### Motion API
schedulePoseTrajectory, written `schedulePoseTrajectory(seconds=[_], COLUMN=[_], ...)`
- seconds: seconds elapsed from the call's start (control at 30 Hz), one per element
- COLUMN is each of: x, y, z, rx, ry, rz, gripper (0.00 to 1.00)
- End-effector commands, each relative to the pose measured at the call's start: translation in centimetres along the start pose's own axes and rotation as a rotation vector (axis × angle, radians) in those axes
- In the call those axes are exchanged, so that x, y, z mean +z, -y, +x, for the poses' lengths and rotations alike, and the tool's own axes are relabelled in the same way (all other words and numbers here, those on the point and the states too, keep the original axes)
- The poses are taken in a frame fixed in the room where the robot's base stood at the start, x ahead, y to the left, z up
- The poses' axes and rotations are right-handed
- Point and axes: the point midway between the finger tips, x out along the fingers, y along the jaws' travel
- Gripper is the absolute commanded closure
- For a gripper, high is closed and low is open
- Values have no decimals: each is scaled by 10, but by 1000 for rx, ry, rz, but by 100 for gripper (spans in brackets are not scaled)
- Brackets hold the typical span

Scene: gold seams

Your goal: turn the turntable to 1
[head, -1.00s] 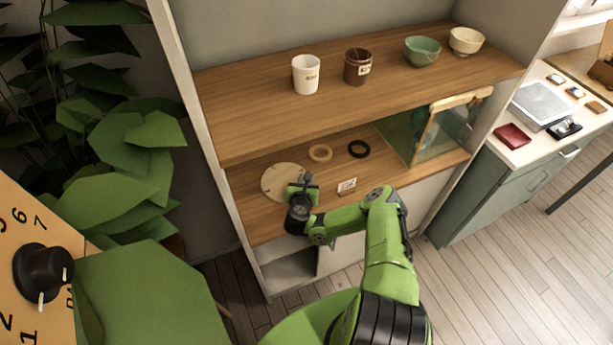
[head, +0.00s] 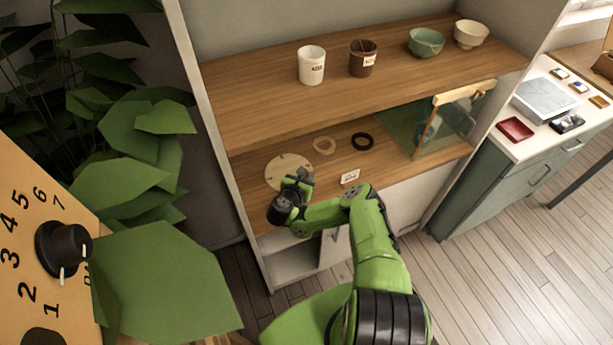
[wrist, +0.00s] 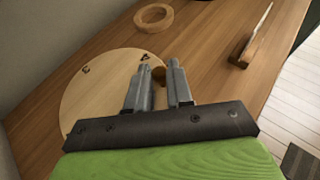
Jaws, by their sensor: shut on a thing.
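The turntable (head: 281,167) is a pale round wooden disc on the lower shelf, at its left end. In the wrist view the disc (wrist: 95,97) shows dark marks, one like a 3 at its upper left and one like a 4 near my fingertips. My gripper (wrist: 158,70) reaches over the disc's right edge. Its two fingers are shut on a small brown knob (wrist: 159,75) at that edge. In the head view my gripper (head: 298,182) covers the front of the disc. The other marks are hidden or too small to read.
A pale ring (head: 324,146) and a black ring (head: 363,141) lie right of the disc. A small label card (head: 350,176) stands at the shelf's front edge. A glass panel (head: 438,130) stands further right. Cups and bowls are on the upper shelf. A numbered dial (head: 63,246) is at left.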

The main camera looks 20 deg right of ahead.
Motion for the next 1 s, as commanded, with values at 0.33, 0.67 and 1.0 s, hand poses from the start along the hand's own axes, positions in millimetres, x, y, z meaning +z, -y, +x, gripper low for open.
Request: schedulePoseTrajectory(seconds=[0.33,0.67,1.0], x=[0,5,8], y=[0,-2,0], z=[0,-35,-105], rx=[1,10,-1], ry=[0,3,-2], rz=[0,-8,-1], gripper=[57,57,57])
